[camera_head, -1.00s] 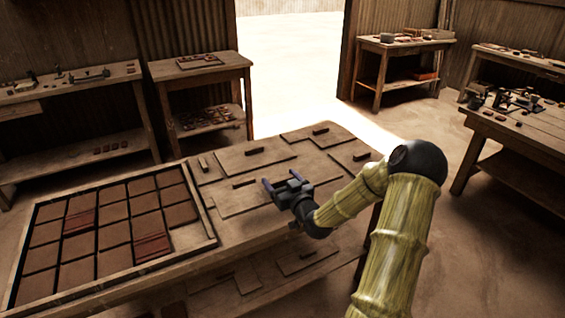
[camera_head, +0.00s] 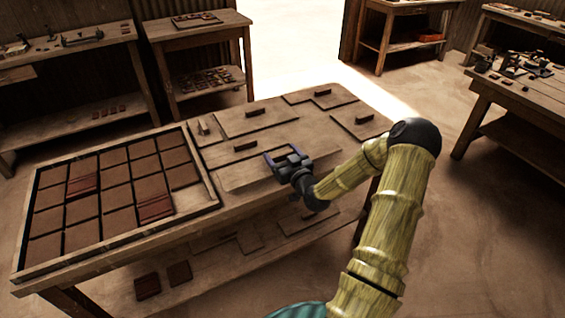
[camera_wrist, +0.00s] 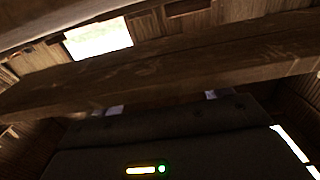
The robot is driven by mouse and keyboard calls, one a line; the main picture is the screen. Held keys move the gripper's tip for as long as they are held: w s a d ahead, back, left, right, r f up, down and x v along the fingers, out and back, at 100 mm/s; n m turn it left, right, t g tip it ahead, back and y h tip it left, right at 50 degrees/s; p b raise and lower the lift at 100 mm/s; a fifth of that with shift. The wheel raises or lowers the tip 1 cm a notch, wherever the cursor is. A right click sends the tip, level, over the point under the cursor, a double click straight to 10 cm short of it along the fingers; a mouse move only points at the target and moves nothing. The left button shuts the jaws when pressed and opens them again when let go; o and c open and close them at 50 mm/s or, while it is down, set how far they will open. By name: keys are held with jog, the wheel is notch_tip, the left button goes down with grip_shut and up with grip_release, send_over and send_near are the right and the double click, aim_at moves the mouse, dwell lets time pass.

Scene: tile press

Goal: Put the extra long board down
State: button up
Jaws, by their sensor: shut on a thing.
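My gripper (camera_head: 284,159) is over the front part of the worktable, its dark fingers with purple tips set apart. It is shut on a board, which I take to be the extra long board (camera_wrist: 170,75); that long brown plank crosses the whole wrist view just past the fingers. In the head view a plain pale board (camera_head: 238,176) lies at the gripper, partly hidden by it. I cannot tell whether the held board touches the tabletop. Other flat boards with block handles lie behind, such as a large board (camera_head: 230,121) and a board at the right (camera_head: 345,121).
A wooden tray (camera_head: 125,251) of brown tiles fills the table's left side. Loose tiles (camera_head: 148,286) lie on the lower shelf. Side tables with tools stand at the back left and right (camera_head: 530,98). The floor right of my arm is clear.

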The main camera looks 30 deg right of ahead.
jog(key=f, duration=0.3)
jog(key=shift+w+f, duration=0.25)
jog(key=shift+f, duration=0.05)
jog(key=shift+s+d+f, duration=0.1)
jog(key=shift+d+f, duration=0.15)
jog(key=shift+s, duration=0.1)
jog(key=shift+a, duration=0.3)
jog(key=shift+a+f, duration=0.1)
jog(key=shift+f, duration=0.05)
jog(key=o, duration=1.2)
jog(key=shift+s+d, duration=0.2)
